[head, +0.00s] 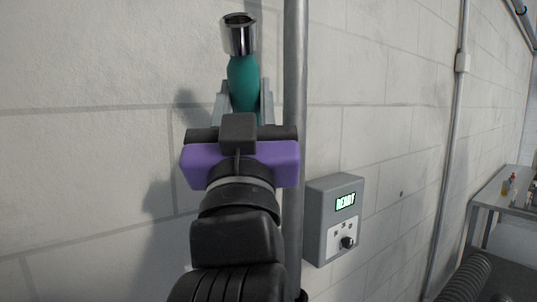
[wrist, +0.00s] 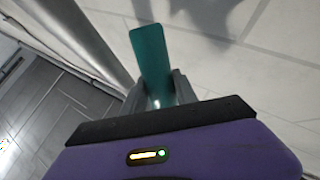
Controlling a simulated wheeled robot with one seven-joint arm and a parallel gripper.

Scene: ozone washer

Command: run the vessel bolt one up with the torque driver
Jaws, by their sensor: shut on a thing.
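My gripper (head: 245,104) is shut on the torque driver (head: 243,78), a teal body with a shiny metal socket end. In the head view the driver points up, with the socket at the top, in front of a pale block wall. In the wrist view my gripper (wrist: 160,92) holds the teal body of the driver (wrist: 150,55) between its grey fingers. The socket end cannot be made out there. I cannot make out a vessel bolt in either view.
A grey vertical pipe (head: 296,100) runs close to the right of my gripper. A grey control box (head: 318,222) reading "READY" is on the wall. A table (head: 486,205) with small objects stands far right. Another thin conduit (head: 449,150) runs up the wall.

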